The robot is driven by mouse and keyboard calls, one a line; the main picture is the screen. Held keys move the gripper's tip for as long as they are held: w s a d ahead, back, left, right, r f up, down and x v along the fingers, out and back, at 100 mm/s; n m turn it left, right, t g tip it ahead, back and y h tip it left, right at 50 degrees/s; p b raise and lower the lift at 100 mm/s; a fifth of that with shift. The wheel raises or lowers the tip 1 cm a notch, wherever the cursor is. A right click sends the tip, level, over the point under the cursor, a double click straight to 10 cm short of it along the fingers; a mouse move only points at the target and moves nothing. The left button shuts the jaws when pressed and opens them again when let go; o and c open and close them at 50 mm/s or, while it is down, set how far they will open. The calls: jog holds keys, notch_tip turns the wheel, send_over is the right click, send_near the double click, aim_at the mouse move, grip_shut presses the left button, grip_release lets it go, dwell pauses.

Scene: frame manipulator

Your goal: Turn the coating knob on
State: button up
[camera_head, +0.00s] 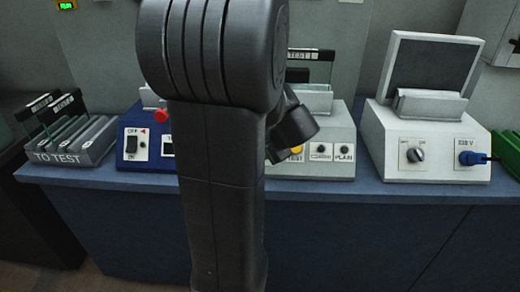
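A white device (432,172) stands on the right of the bench, with a dark panel on its top. A round knob (415,155) sits on its front face, with small labels above it that are too small to read. I cannot tell for sure whether this is the coating knob. My own dark arm fills the middle of the view, and a wrist part of it shows at its right side. My gripper's fingers do not show; the arm hides what is behind it.
A blue plug (469,158) sits beside the knob under a "230 V" label. Left of it is a pale box (338,133) with a yellow button. A blue switch box (131,148) and a grey "TO TEST" rack (94,146) stand farther left. The bench's front strip (350,185) is clear.

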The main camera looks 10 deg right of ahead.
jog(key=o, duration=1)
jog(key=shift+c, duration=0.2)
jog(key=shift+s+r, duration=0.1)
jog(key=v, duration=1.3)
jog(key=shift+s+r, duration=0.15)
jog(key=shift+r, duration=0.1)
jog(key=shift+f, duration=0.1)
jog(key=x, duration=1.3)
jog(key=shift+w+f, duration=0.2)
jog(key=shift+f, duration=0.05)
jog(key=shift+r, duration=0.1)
